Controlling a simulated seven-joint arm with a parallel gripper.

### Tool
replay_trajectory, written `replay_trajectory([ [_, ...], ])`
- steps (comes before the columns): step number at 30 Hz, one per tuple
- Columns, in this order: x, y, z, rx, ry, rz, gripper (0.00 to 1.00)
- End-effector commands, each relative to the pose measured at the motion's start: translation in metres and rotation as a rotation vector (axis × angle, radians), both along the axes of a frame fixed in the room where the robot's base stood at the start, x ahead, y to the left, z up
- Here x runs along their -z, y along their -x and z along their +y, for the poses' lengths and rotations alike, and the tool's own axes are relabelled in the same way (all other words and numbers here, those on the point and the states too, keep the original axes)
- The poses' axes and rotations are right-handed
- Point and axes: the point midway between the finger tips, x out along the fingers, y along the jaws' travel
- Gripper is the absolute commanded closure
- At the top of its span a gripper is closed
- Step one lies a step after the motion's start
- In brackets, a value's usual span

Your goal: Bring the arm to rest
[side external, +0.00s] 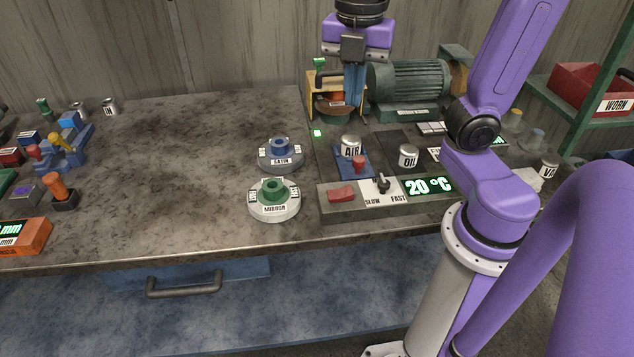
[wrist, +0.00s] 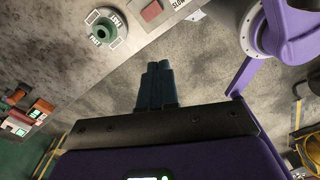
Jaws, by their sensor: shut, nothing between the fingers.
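My gripper (side external: 354,97) hangs near the back of the bench in the side external view, fingers pointing down, in front of a yellow-framed unit and left of the green motor. In the wrist view my gripper (wrist: 157,66) shows its two dark teal fingers pressed together. It is shut with nothing between the fingers. From the side view I cannot tell how high the fingertips are above the bench, or whether they touch anything.
The grey workbench (side external: 175,170) has a wide bare area at left centre. Satin (side external: 281,153) and mirror (side external: 274,203) wheels lie near the control panel (side external: 345,208).

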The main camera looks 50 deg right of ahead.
Motion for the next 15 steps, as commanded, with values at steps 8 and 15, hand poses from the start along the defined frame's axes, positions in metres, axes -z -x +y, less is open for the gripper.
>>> replay_trajectory([
  [8, 0.063, 0.049, 0.009, 0.389, -0.009, 0.000, 1.00],
  [15, 0.105, 0.088, 0.005, 0.687, -0.023, 0.003, 1.00],
])
